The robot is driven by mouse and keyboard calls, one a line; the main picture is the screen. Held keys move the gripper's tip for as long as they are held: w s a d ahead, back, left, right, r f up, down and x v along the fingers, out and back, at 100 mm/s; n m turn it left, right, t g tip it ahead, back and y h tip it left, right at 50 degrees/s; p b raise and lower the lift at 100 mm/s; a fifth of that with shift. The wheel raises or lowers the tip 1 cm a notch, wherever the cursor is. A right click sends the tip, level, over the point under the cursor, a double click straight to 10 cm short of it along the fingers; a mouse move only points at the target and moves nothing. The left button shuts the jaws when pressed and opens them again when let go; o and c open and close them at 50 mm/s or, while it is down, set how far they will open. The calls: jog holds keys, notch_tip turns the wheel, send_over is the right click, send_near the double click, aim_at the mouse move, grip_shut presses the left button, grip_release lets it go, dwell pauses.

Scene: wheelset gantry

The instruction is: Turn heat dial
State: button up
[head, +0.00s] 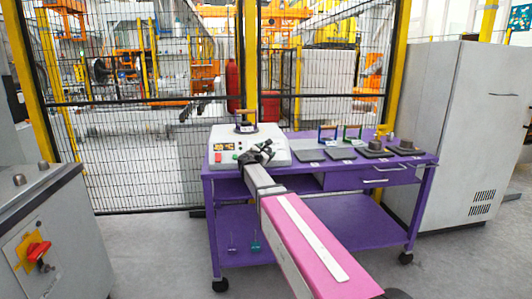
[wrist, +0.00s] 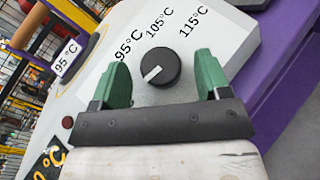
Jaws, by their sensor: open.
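The heat dial (wrist: 160,66) is a round black knob with a white pointer mark on the sloped face of the white heater unit (head: 222,134). Its mark points to the lower left in the wrist view. The printed labels 95°C, 105°C and 115°C lie in an arc beyond it. My gripper (wrist: 162,68) is open, its two green fingers to the left and right of the dial, with a gap visible on each side. Whether the fingertips reach down to knob depth is unclear. In the head view my gripper (head: 256,154) is over the unit's front right and hides the dial.
The unit stands on a purple wheeled workbench (head: 350,172) with several dark pads and small parts to the right. A display and a red button are on the unit's left front. A mesh fence (head: 150,165) stands behind; a grey cabinet (head: 440,130) is at right.

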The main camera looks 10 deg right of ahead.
jog(key=c, duration=0.9)
jog(key=shift+c, duration=0.2)
jog(key=shift+g, duration=0.3)
jog(key=m+g, duration=0.1)
jog(key=m+g+h, duration=0.2)
jog(key=m, duration=0.1)
jog(key=shift+w+a+r, duration=0.2)
jog(key=shift+w, duration=0.1)
jog(key=m+g, duration=0.4)
jog(key=g, duration=0.1)
jog(key=shift+w+a+r+m, duration=0.1)
jog(key=shift+w+r+m, duration=0.1)
jog(key=shift+w+m, duration=0.15)
jog(key=m+g+y, duration=0.1)
jog(key=m+g, duration=0.1)
jog(key=m+g+y, duration=0.1)
jog(key=m+g, duration=0.1)
jog(key=shift+w+r+m, duration=0.15)
jog(key=shift+r+m, duration=0.05)
jog(key=shift+m, duration=0.15)
jog(key=shift+d+r+m+g+y, duration=0.1)
jog(key=shift+d+m+g+y, duration=0.1)
jog(key=shift+m+g+y, duration=0.75)
jog(key=shift+g, duration=0.25)
